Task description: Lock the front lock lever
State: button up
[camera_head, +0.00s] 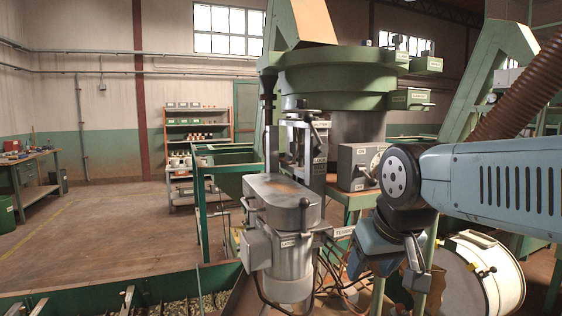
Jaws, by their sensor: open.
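A grey machine head (285,200) with a motor-like body stands at the middle of the view, below a green hopper bowl. A lever with a dark ball knob (304,203) rises at its front right. Another small lever (245,203) sits on its left side. The labels are too small for me to tell surely which one is the front lock lever. My gripper (413,262) hangs at the end of my blue arm, to the right of the machine head and apart from it. It is open and seems empty; its fingertips show only partly.
A grey control box (355,166) stands on a bench behind my gripper. A white drum (490,275) is at the lower right. A green trough of nuts (130,295) runs along the lower left. Hoses and thin rods hang below the machine head. The floor at left is clear.

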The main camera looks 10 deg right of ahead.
aim_at(308, 117)
jog(key=z, duration=1.15)
jog(key=k, duration=1)
jog(key=u, duration=0.95)
jog(key=i, duration=1)
jog(key=z, duration=0.05)
